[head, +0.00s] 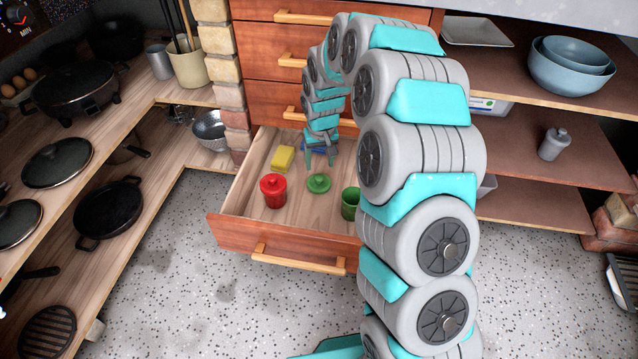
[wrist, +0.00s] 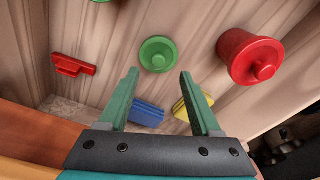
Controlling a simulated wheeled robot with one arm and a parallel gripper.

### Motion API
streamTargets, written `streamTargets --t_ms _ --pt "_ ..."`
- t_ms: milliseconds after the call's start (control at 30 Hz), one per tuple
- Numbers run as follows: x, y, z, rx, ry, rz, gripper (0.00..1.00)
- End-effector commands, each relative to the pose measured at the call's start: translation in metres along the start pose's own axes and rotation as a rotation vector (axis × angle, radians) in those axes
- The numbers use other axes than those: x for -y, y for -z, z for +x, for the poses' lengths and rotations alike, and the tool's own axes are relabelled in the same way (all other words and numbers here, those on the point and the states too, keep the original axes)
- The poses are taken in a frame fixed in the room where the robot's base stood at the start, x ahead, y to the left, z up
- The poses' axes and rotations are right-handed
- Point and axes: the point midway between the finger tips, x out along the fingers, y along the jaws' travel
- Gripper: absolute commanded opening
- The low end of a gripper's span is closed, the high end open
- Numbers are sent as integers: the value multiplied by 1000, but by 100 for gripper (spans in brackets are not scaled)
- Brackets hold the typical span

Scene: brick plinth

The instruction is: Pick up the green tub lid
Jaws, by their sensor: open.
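The green tub lid (head: 319,183) is a round disc with a knob on top. It lies flat on the floor of the open drawer (head: 290,236). It also shows in the wrist view (wrist: 158,54), just beyond and between my fingertips. My gripper (head: 320,160) is open and empty, pointing down into the drawer behind the lid, apart from it. Both fingers show in the wrist view (wrist: 159,75). The green tub (head: 351,203) stands to the right of the lid, partly hidden by my arm.
A red lidded tub (head: 273,190) stands left of the lid. A yellow block (head: 283,158) and a blue item (wrist: 147,113) lie towards the drawer's back. A small red item (wrist: 73,65) lies beside the lid in the wrist view. Drawer walls enclose everything.

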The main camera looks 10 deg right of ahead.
Motion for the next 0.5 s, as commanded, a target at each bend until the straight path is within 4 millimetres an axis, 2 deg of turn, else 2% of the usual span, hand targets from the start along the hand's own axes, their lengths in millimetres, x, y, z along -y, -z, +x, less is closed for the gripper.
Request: streamTargets --t_ms 500 --pt "-1 6 43 -2 -1 1 65"
